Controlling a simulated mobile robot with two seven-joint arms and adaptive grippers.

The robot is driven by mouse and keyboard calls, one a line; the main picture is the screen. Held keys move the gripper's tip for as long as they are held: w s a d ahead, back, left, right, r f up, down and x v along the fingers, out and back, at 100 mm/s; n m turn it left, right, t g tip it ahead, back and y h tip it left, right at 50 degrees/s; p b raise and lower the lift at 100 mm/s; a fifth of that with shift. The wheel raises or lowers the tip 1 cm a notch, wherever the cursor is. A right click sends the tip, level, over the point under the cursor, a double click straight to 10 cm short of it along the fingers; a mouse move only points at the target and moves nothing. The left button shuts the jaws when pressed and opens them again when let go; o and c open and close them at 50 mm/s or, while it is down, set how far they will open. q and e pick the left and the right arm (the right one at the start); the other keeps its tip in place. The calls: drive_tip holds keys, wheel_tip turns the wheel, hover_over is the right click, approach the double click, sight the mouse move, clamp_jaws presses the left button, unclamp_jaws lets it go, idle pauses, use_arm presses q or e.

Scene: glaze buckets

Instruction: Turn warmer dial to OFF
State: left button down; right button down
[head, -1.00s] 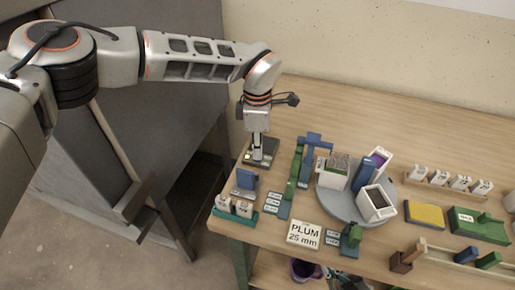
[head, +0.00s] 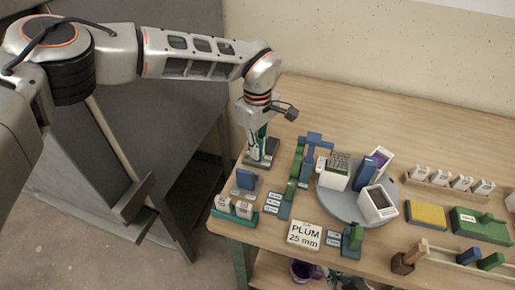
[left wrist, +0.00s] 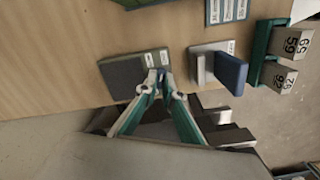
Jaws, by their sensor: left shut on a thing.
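The warmer appears to be the dark grey, flat box (head: 270,158) near the table's left edge; it shows in the left wrist view as a grey plate (left wrist: 122,76) with two small pale labels too blurred to read. My left gripper (head: 259,156) points down onto it. In the left wrist view its two teal-sided fingers (left wrist: 158,82) meet at the box beside the labels. It is shut on the dial, which is mostly hidden between the fingertips, so its setting cannot be read. My right gripper is not in view.
A blue block on a grey stand (head: 246,180) and a teal rack with white blocks (head: 234,208) stand close in front. A blue and green fixture (head: 314,146) and a round grey turntable (head: 340,207) with containers stand to the right. The table behind is clear.

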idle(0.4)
use_arm(q)
drive_tip(key=c, duration=2.2)
unclamp_jaws()
drive_tip(key=shift+o, duration=0.2)
drive_tip(key=shift+r, duration=0.1)
wheel_tip(320, 180, up, 12)
drive_tip(key=shift+s, duration=0.1)
